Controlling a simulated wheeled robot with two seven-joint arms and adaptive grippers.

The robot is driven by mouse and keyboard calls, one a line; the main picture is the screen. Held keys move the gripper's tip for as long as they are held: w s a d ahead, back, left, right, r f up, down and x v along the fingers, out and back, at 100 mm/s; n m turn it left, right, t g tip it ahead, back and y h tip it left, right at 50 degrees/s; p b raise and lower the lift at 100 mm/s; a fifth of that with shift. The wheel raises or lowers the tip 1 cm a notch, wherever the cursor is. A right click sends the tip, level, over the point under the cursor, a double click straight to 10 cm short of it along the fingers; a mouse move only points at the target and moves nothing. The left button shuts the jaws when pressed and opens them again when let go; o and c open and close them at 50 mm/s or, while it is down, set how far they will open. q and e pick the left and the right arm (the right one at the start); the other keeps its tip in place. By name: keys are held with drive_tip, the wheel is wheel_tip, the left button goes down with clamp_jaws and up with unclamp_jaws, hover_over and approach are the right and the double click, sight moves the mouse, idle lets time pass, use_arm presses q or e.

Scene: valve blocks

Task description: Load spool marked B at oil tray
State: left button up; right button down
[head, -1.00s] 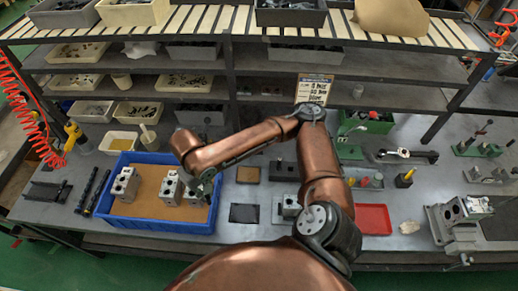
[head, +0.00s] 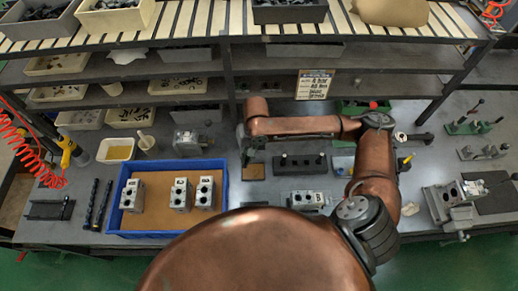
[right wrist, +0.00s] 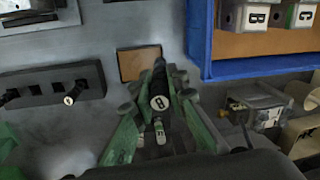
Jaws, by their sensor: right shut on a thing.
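My right gripper (right wrist: 158,92) is shut on a black spool (right wrist: 159,84), whose pale round end mark reads as a B in the right wrist view. In the head view this gripper (head: 247,152) hangs just above and beside a small brown square tray (head: 254,171); the tray also shows in the right wrist view (right wrist: 139,62). A cream tray with yellowish liquid (head: 119,152) stands at the left. No label shows which of the two is the oil tray. My left gripper is out of view.
A blue tray (head: 166,232) holds grey valve blocks; two marks read B and C. A dark rack (head: 301,165) with a spool stands right of the brown tray. A grey block (head: 192,142) lies behind the blue tray. Shelves (head: 345,88) rise at the back.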

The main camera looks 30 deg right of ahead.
use_arm(q)
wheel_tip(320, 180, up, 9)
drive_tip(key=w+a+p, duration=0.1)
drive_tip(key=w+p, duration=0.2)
drive_tip(key=p, duration=0.4)
use_arm(e)
drive_tip(key=d+f+m+b, duration=0.1)
drive_tip(key=f+b, duration=0.1)
drive_tip(key=f, duration=0.1)
drive_tip(key=w+d+f+m+t+y+b, duration=0.1)
drive_tip(key=d+f+b, duration=0.1)
drive_tip(key=f, duration=0.2)
drive_tip(key=d+f+m+b, duration=0.1)
drive_tip(key=f+b, duration=0.1)
drive_tip(key=f, duration=0.1)
drive_tip(key=shift+w+d+f+t+y, duration=0.2)
drive_tip(key=shift+d+f+t+y, duration=0.1)
drive_tip(key=shift+f+y, duration=0.1)
drive_tip(key=shift+f+b, duration=0.25)
drive_tip(key=shift+b, duration=0.25)
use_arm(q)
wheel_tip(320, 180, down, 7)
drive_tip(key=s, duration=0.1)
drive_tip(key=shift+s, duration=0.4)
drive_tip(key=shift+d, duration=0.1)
use_arm(e)
drive_tip(key=shift+f, duration=0.55)
